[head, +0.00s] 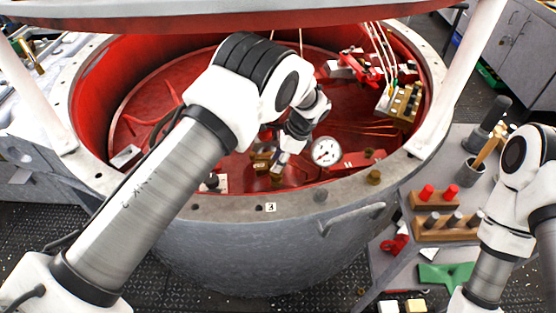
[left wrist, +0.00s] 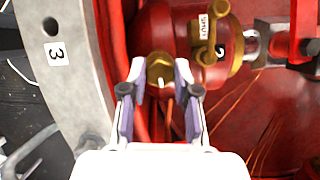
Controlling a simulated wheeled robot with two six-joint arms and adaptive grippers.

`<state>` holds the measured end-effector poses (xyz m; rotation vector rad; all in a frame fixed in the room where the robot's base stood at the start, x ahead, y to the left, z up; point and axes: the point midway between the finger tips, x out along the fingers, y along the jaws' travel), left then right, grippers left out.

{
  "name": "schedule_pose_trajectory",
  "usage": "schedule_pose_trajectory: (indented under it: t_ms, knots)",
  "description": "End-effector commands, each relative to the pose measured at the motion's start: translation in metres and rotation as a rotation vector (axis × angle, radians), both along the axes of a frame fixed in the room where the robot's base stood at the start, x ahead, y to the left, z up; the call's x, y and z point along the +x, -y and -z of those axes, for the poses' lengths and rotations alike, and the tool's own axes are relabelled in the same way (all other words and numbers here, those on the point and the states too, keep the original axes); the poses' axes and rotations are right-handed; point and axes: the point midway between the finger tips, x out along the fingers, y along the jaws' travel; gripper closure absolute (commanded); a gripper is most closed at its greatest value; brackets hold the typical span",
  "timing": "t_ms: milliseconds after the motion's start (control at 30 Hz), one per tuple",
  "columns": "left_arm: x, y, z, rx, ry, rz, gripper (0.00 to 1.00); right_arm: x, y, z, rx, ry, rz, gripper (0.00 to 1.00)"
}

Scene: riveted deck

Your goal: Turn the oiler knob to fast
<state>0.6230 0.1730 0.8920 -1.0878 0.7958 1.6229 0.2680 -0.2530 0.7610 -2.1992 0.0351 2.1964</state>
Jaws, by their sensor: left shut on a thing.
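The oiler knob is a round brass piece (left wrist: 160,68) with a pale mark on its face, in the left wrist view. It sits beside a red cylindrical body (left wrist: 178,38) inside the red tub. My left gripper (left wrist: 160,80) has its two pale-padded fingers on either side of the knob and is shut on it. In the head view my left gripper (head: 278,168) reaches down inside the tub near its front wall, and the knob is hard to make out there. The knob's setting words cannot be read. My right arm shows at the right edge, its gripper out of view.
A brass lever (left wrist: 206,38) with a small label is close to the knob. A white dial gauge (head: 325,151) stands right of my left gripper. The tub's grey rim (head: 235,208) carries a "3" tag. Wooden blocks with red pegs (head: 434,197) are on the right bench.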

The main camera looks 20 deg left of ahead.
Motion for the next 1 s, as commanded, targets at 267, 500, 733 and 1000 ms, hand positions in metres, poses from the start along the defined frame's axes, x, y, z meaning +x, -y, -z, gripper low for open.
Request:
schedule_pose_trajectory:
  t_ms: [267,500,733,1000]
  knots:
    - [-0.002,0.000,0.006,-0.002,-0.006,-0.128,1.00,0.000,0.000,0.010,0.000,0.000,0.000,1.00]
    - [-0.001,-0.001,0.007,-0.002,-0.007,-0.327,1.00,0.000,0.000,0.021,0.000,0.000,0.000,1.00]
    - [-0.001,-0.001,0.007,-0.002,-0.010,-0.546,1.00,0.000,0.000,0.030,0.000,0.000,0.000,1.00]
    - [0.000,-0.002,0.006,-0.002,-0.009,-0.802,1.00,0.000,0.000,0.036,0.000,0.000,0.000,1.00]
